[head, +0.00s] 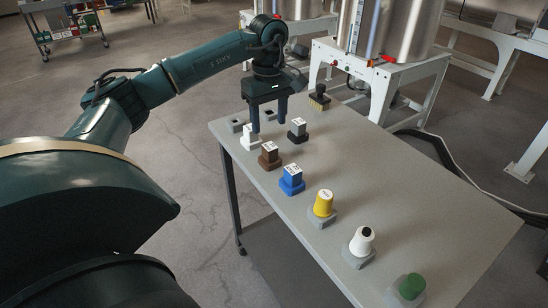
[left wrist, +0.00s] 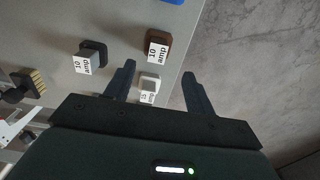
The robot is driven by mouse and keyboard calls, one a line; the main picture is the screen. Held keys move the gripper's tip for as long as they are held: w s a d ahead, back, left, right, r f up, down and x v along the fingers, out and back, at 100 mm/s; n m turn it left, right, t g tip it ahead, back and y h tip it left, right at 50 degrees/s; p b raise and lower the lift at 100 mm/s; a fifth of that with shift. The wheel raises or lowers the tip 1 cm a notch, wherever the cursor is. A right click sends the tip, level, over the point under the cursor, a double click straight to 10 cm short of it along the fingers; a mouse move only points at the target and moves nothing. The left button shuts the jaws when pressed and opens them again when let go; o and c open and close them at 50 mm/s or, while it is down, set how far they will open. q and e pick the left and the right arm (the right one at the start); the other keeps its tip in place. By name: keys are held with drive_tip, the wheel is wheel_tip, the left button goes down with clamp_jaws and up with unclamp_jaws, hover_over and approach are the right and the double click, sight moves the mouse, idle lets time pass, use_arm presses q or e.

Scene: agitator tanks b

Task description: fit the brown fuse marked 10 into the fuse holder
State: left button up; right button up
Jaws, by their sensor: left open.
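The brown fuse (head: 268,161) stands upright on the grey table, its label unreadable in the head view. In the left wrist view the brown fuse (left wrist: 158,46) shows a white label reading 10 amp. My left gripper (head: 268,128) is open and empty, pointing down above the far left part of the table. In the left wrist view its fingertips (left wrist: 159,70) are on either side of the white 15 amp fuse (left wrist: 149,84), whose lower part is hidden; the brown fuse lies just beyond. I cannot identify the fuse holder for certain. My right gripper is not in view.
A dark fuse (left wrist: 88,55), also marked 10 amp, stands near the brown one. A brush (head: 319,97) lies at the back. Steel tanks stand beyond.

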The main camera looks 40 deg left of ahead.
sight(271, 147)
use_arm(q)
wheel_tip(271, 147, down, 10)
drive_tip(key=shift+w+d+r, duration=0.1)
drive_tip(key=shift+d+r, duration=0.05)
idle(0.3)
drive_tip(key=c, duration=1.1)
drive_tip(key=shift+r, duration=0.1)
wheel_tip(271, 147, up, 10)
drive_tip(key=shift+f, duration=0.1)
